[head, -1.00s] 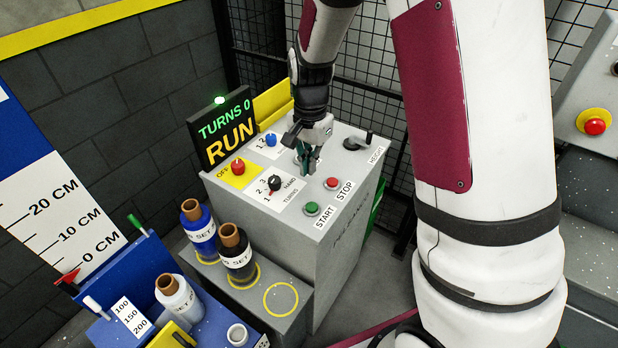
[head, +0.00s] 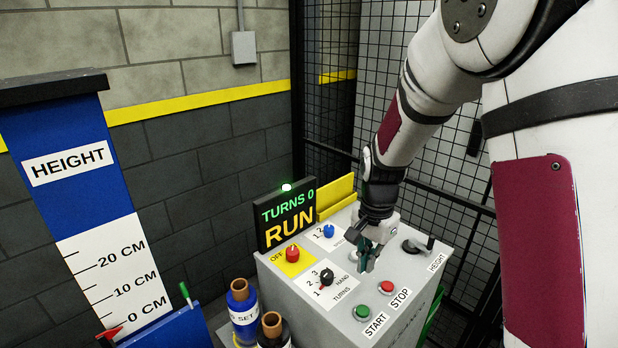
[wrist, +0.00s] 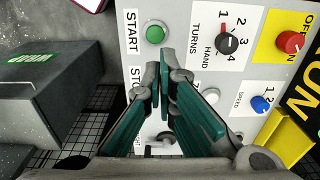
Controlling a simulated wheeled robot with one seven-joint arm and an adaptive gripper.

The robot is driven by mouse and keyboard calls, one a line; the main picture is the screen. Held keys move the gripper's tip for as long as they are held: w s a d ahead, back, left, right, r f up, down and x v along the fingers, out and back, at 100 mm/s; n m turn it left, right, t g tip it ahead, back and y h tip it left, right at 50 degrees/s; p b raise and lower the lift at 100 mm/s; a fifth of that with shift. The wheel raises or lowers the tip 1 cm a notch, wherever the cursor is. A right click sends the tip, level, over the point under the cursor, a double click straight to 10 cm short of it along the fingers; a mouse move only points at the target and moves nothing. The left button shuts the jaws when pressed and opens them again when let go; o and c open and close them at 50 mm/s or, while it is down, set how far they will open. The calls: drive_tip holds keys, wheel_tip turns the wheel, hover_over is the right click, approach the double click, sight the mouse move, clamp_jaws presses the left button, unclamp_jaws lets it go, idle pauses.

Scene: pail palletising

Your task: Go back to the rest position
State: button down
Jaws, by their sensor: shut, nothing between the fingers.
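My gripper (head: 367,262) is above the grey control box (head: 385,315) in the head view, its fingers pointing down. In the wrist view my gripper (wrist: 160,68) has its green fingers together, with nothing between them. Near it are the green START button (wrist: 155,34), the black TURNS knob (wrist: 223,29), the blue SPEED knob (wrist: 260,103) and the red OFF knob (wrist: 288,42). The red STOP button (head: 386,287) shows in the head view. The fingers hide part of the panel, and I cannot tell whether they touch it.
A lit display reading TURNS 0 RUN (head: 288,220) stands at the panel's back left. Film rolls (head: 243,308) stand below left. A blue HEIGHT scale (head: 75,200) stands at the far left. Black mesh fencing (head: 325,130) closes off the back.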

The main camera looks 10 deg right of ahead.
drive_tip(key=s+r+n+t, duration=0.1)
drive_tip(key=s+r+n, duration=0.1)
drive_tip(key=s+r, duration=0.35)
drive_tip(key=s+r+n+t, duration=0.2)
drive_tip(key=s+r+n, duration=0.1)
drive_tip(key=r, duration=0.6)
drive_tip(key=s+r+n+t, duration=0.1)
drive_tip(key=s+r+n, duration=0.1)
drive_tip(key=s, duration=0.5)
drive_tip(key=s+r+n+t, duration=0.1)
drive_tip(key=s+r+n, duration=0.2)
drive_tip(key=s, duration=0.4)
drive_tip(key=shift+a+r+n, duration=0.3)
drive_tip(key=shift+a+r, duration=0.1)
drive_tip(key=shift+r, duration=0.45)
drive_tip(key=shift+s, duration=0.1)
idle(4.0)
